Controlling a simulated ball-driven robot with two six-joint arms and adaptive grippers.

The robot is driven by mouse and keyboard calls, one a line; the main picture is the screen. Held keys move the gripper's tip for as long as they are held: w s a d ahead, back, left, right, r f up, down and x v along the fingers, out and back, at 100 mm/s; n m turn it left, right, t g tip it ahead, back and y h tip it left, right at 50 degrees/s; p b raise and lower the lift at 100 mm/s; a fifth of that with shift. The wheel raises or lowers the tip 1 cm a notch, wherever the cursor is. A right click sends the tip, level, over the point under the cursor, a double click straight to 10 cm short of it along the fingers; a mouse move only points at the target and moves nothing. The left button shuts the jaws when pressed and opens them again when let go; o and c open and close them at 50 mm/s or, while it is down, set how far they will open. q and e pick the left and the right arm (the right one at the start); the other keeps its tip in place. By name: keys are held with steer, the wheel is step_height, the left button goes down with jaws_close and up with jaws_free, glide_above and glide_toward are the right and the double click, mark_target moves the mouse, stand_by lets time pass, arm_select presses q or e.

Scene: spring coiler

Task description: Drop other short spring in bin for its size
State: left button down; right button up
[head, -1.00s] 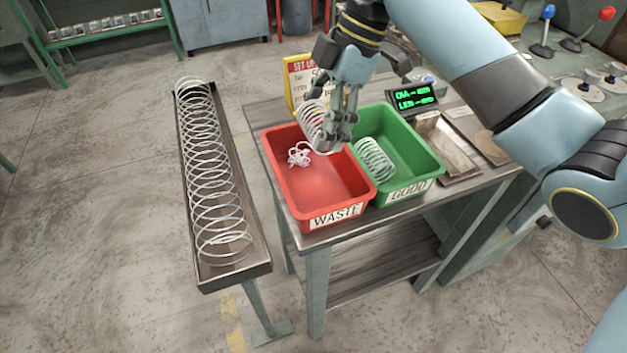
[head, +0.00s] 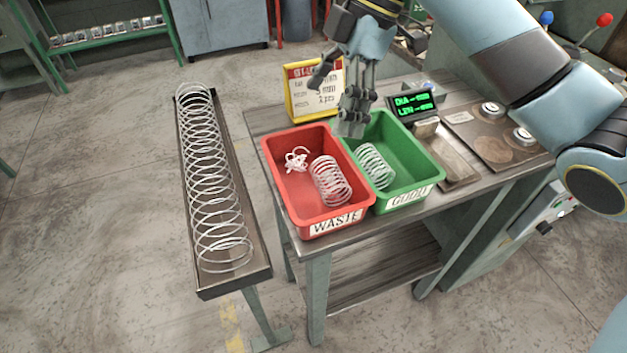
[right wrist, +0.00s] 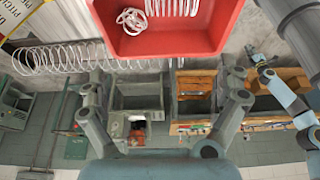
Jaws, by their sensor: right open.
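A short white spring (head: 331,181) lies in the red WASTE bin (head: 316,222), beside a tangle of white wire (head: 296,160). Another short spring (head: 375,165) lies in the green GOOD bin (head: 425,166). My right gripper (head: 350,125) is open and empty above the back of the two bins, near where they meet. In the right wrist view the open fingers (right wrist: 168,112) hold nothing, and the red bin (right wrist: 165,42) shows at the top with the tangle and part of the spring.
A long spring (head: 212,180) lies in a narrow trough (head: 262,275) left of the table. A yellow-framed sign (head: 312,90) stands behind the bins. A small display (head: 414,104) and a metal tray (head: 446,155) are to the right.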

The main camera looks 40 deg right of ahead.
steer(key=v, duration=0.7)
steer(key=shift+r, duration=0.2)
steer(key=shift+d, duration=0.1)
